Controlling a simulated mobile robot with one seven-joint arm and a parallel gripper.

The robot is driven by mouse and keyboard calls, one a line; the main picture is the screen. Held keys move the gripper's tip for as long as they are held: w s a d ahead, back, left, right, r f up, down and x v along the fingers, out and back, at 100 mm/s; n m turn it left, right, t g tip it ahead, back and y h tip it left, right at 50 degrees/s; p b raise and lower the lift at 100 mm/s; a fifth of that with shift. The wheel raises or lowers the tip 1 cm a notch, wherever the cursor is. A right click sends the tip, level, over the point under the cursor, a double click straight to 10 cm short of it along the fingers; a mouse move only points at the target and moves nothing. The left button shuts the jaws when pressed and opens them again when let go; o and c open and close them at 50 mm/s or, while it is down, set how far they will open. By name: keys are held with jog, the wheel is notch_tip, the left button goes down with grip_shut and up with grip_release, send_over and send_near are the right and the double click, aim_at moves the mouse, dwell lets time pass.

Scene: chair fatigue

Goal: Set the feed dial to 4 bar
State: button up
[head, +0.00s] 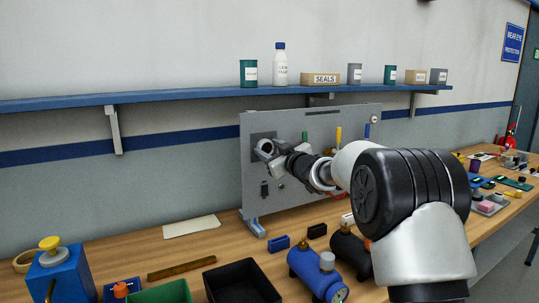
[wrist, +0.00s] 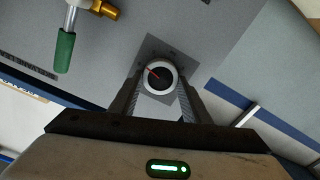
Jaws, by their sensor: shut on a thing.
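The feed dial (wrist: 158,77) is a dark round knob with a pale ring and a red pointer line, on a darker grey square plate (wrist: 198,47). In the wrist view the pointer slants toward the upper left; the scale marks are too small to read. My gripper (wrist: 160,84) is shut on the dial, one finger at each side of it. In the head view my gripper (head: 271,153) reaches the upper left of the grey panel (head: 300,122), and the dial is mostly hidden by it.
A green-handled lever (wrist: 65,50) with a brass fitting (wrist: 105,9) is near the dial. Yellow (head: 338,136) and blue (head: 367,130) handles stand on the panel. A blue shelf (head: 200,98) with bottles runs above. A black bin (head: 240,283) and blue cylinder (head: 318,275) stand in front.

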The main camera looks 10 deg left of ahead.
jog(key=n+b, duration=0.1)
jog(key=n, duration=0.1)
jog(key=n+b, duration=0.1)
jog(key=n, duration=0.1)
jog(key=n+b, duration=0.1)
jog(key=n, duration=0.1)
jog(key=shift+f+n+b, duration=0.25)
jog(key=shift+n+b, duration=0.05)
jog(key=n+b, duration=0.2)
jog(key=n, duration=0.2)
jog(key=shift+n, duration=0.4)
jog(key=shift+b, duration=0.3)
jog(key=o, duration=1)
jog(key=shift+o, duration=0.2)
jog(key=shift+s+r, duration=0.1)
jog(key=v, duration=1.7)
jog(key=shift+s+d, duration=0.1)
jog(key=shift+s, duration=0.05)
